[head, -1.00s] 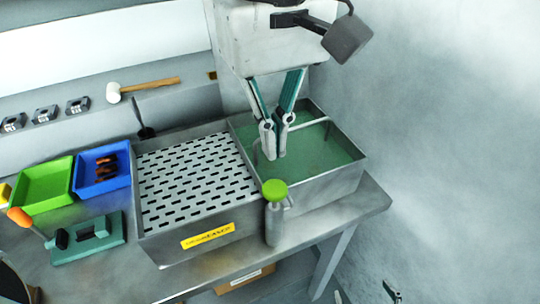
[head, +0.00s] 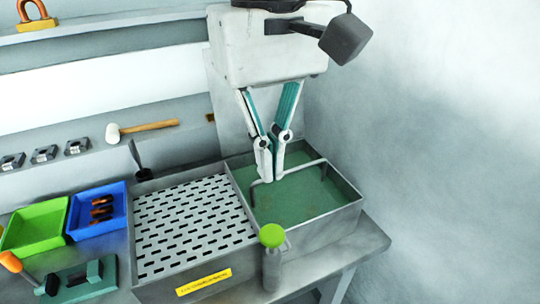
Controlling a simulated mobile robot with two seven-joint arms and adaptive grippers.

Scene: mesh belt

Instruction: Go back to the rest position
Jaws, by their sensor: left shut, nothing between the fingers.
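My left gripper (head: 272,178) points down over the tank of green liquid (head: 310,205) at the right of the metal basin. Its two fingers are together with nothing between them. The fingertips show against the green liquid, close to the thin bent rail (head: 296,171); I cannot tell whether they touch the rail or how high they are. The white and grey body of the gripper (head: 265,45) hides part of the back wall. My right gripper is not in view.
The slotted plate (head: 195,225) lies left of the tank. A green-capped bottle (head: 272,237) stands at the front edge. Blue (head: 77,227) and green (head: 40,210) bins and a teal fixture (head: 75,283) are at left. A mallet (head: 150,126) lies behind. The right side is clear.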

